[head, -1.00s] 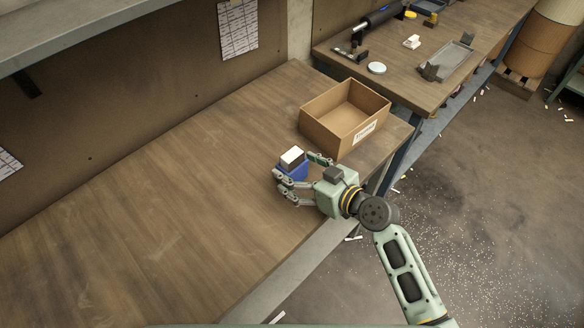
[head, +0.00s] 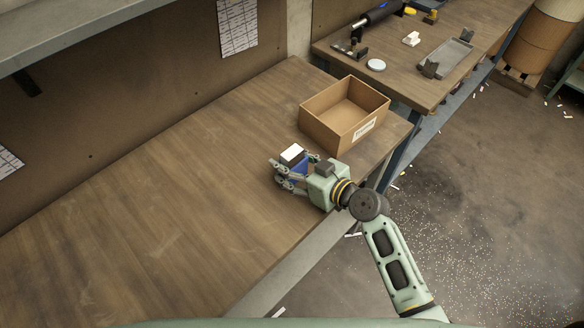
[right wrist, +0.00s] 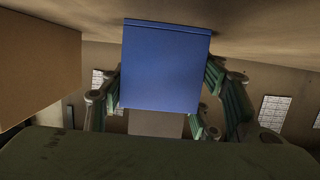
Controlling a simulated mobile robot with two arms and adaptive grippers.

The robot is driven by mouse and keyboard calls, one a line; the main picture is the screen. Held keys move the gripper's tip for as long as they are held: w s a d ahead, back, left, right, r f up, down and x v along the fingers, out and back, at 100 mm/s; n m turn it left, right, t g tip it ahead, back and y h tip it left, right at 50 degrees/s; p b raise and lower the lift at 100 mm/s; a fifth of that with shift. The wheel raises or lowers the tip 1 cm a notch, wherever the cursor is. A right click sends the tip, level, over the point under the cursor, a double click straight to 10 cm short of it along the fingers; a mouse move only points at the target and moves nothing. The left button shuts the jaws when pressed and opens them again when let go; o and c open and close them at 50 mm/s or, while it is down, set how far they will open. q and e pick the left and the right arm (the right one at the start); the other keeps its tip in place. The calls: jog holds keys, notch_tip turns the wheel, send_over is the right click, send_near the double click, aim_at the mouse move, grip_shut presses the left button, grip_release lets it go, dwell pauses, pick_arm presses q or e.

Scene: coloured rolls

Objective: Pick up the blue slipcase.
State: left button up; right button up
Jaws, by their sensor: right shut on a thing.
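The blue slipcase (head: 299,171) is near the right front of the workbench, with a white-topped block (head: 291,153) showing at its upper end. My right gripper (head: 285,175) is shut on the slipcase, with fingers on both sides of it. In the right wrist view the slipcase (right wrist: 165,68) fills the upper middle between the green fingers. I cannot tell whether it still touches the bench. My left gripper is not in view.
An open cardboard box (head: 328,129) with a white label stands just behind the gripper. The workbench (head: 150,210) is clear to the left. A second bench (head: 400,85) at the back holds a grey tray (head: 446,57), a white disc and tools.

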aim_at(297, 157)
jog(key=shift+r, duration=0.15)
jog(key=shift+r, duration=0.6)
notch_tip(297, 157, up, 3)
jog(key=shift+f, duration=0.2)
jog(key=s+d+r+b, duration=0.2)
jog(key=s+d+r, duration=0.4)
jog(key=d, duration=0.4)
jog(key=shift+r+b, duration=0.35)
jog(key=shift+r, duration=0.15)
